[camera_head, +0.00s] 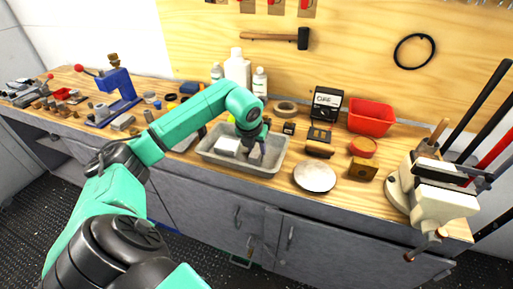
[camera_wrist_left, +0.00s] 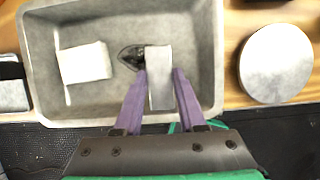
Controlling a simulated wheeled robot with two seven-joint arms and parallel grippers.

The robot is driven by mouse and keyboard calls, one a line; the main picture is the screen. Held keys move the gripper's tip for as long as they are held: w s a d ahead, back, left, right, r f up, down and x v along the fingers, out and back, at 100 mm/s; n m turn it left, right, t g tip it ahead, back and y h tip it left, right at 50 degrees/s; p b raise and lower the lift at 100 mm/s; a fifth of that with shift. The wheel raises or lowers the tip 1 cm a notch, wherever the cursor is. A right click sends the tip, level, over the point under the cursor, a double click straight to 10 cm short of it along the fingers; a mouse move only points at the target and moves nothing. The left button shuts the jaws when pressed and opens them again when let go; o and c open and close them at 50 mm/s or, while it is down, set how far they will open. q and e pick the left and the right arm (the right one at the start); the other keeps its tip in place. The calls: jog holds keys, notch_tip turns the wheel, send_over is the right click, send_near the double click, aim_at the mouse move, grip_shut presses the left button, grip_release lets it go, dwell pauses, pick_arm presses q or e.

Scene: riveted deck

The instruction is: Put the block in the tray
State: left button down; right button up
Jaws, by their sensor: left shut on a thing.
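The grey tray (camera_head: 238,166) sits on the wooden bench; its rim also shows in the left wrist view (camera_wrist_left: 38,75). My left gripper (camera_head: 259,148) is over the right part of the tray, pointing down. In the left wrist view its purple fingers (camera_wrist_left: 160,88) are shut on a light grey block (camera_wrist_left: 159,65). The block is within the tray's outline; I cannot tell whether it touches the floor. A white block (camera_wrist_left: 85,63) lies in the tray's left part, also visible in the head view (camera_head: 227,145). A dark pointed thing (camera_wrist_left: 131,57) lies beside the held block. My right gripper is out of view.
A pale round disc (camera_head: 314,176) lies right of the tray. A red bin (camera_head: 371,117), a brown box (camera_head: 362,168) and a vise (camera_head: 437,190) stand further right. White bottles (camera_head: 237,70) stand behind. A blue press (camera_head: 118,90) is at left.

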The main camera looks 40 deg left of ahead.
pick_arm(q)
jog(key=shift+f, duration=0.2)
jog(key=c, duration=0.5)
grip_release()
jog(key=b+v, duration=0.1)
jog(key=v, duration=1.1)
